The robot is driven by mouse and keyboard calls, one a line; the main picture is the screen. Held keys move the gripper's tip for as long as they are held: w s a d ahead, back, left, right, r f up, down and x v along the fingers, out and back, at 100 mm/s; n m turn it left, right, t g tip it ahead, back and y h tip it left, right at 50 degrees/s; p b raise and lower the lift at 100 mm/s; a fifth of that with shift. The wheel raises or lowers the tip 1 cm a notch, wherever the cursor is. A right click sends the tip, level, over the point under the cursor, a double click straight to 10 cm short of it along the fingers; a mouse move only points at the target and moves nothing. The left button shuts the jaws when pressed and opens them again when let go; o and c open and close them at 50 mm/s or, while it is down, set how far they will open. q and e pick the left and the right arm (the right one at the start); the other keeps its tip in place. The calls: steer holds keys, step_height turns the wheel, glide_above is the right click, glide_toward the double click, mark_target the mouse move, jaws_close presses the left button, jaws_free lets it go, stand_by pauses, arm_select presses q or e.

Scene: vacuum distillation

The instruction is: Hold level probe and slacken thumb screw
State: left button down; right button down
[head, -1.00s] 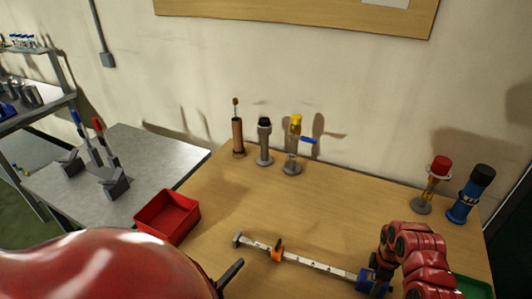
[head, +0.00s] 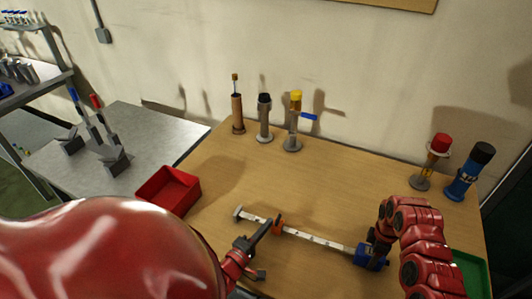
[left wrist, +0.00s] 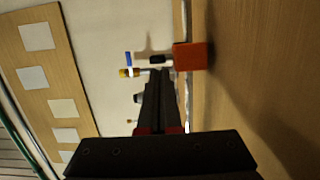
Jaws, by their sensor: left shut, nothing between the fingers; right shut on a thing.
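The level probe (head: 310,238) is a pale graduated rod with a flat grey end at left and a blue head (head: 368,256) at right. My right gripper (head: 374,247) is shut on it at the blue head. An orange slider (head: 278,227) sits around the rod; it also shows in the left wrist view (left wrist: 190,56). A small black knob, apparently the thumb screw (left wrist: 162,59), sticks out of the slider's side. My left gripper (head: 268,224) is shut and empty, its tips close to the slider; in the left wrist view its dark fingers (left wrist: 159,76) point at the knob. Contact cannot be told.
A red bin (head: 168,190) stands on the wooden table's left side, a green tray (head: 470,272) at right. Along the wall stand a brown tube (head: 238,113), a black-capped vessel (head: 264,117), a yellow-capped vessel (head: 293,125), a red-capped one (head: 435,160) and a blue cylinder (head: 469,172).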

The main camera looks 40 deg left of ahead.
arm_select(q)
steer(key=shift+d, duration=0.75)
stand_by(0.7)
steer(key=shift+d, duration=0.15)
steer(key=shift+w+d, duration=0.15)
steer(key=shift+d, duration=0.6)
steer(key=shift+d+n+y, duration=0.2)
steer(key=shift+n+y, duration=0.2)
steer(key=shift+y, duration=0.2)
arm_select(e)
steer(key=shift+a, duration=0.1)
arm_select(q)
steer(key=n+y, duration=0.1)
steer(key=n+g+y, duration=0.1)
steer(key=y, duration=0.1)
steer(key=w+d+n+g+y, duration=0.1)
steer(key=y, duration=0.1)
steer(key=shift+w+n, duration=0.1)
steer(key=shift+n, duration=0.3)
steer(key=shift+w+d+y, duration=0.3)
steer(key=shift+w+d, duration=0.1)
steer(key=shift+w, duration=0.4)
steer(key=shift+d, duration=0.1)
